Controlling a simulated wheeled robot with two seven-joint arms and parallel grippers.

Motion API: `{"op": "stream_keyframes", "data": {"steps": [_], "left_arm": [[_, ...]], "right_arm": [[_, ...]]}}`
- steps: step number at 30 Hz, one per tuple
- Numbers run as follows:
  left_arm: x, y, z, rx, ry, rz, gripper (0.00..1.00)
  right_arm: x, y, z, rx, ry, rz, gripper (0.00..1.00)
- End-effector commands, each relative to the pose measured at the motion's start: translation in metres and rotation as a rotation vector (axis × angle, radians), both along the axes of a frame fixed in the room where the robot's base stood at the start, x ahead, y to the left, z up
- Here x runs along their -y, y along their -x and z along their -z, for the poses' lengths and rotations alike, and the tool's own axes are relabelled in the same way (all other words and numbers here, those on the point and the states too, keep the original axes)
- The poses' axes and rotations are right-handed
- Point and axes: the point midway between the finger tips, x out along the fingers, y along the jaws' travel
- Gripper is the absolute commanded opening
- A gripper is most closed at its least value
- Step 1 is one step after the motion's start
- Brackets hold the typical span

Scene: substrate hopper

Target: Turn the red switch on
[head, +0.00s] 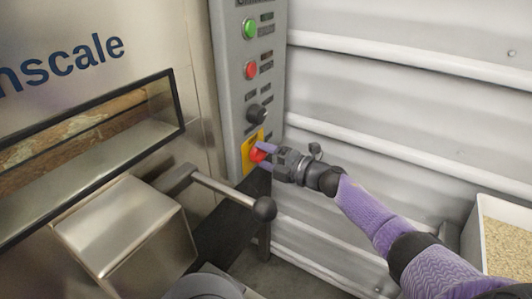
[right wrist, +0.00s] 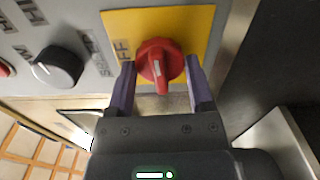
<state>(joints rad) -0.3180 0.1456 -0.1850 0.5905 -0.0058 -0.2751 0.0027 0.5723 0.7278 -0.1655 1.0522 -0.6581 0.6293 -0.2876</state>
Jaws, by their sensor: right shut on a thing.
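The red switch (head: 257,155) is a rotary knob on a yellow plate (head: 247,146), low on the grey control panel (head: 231,82). In the right wrist view the red switch (right wrist: 160,62) shows a pale pointer line, with "OFF" lettering to its left on the yellow plate (right wrist: 196,24). My right gripper (head: 262,150) is at the switch. Its two purple fingers stand on either side of the knob and are shut on it, as the right wrist view also shows (right wrist: 160,78). My left gripper is not in view.
Above the switch are a black knob (head: 257,113), a red button (head: 251,69) and a green button (head: 249,29). A metal lever with a black ball end (head: 264,208) juts out below. A tray of pale grain (head: 505,236) stands at the right.

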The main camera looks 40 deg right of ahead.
Motion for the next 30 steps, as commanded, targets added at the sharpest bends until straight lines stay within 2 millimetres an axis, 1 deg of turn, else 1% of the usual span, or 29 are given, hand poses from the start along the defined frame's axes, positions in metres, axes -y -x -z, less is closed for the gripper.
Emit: {"op": "stream_keyframes", "data": {"steps": [9, 23, 24, 26, 27, 28, 30], "left_arm": [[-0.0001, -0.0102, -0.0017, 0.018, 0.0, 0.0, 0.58], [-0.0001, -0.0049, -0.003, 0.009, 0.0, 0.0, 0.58], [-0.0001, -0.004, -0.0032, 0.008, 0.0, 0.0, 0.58], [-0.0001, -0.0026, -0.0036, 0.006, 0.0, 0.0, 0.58], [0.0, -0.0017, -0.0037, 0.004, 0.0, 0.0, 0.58], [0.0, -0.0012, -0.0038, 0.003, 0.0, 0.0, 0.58], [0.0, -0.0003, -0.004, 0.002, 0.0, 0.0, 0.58]], "right_arm": [[0.0, 0.0002, 0.0003, -0.033, -0.077, 0.0, 0.08], [0.0, 0.0002, 0.0008, -0.038, -0.088, 0.0, 0.08], [0.0, 0.0002, 0.0008, -0.038, -0.088, 0.0, 0.71], [0.0, 0.0002, 0.0007, -0.037, -0.087, 0.0, 0.84], [0.0, 0.0001, 0.0007, -0.037, -0.087, 0.0, 0.93], [0.0, 0.0001, 0.0006, -0.037, -0.087, 0.0, 0.99], [0.0, 0.0001, 0.0005, -0.037, -0.086, 0.0, 1.0]]}}
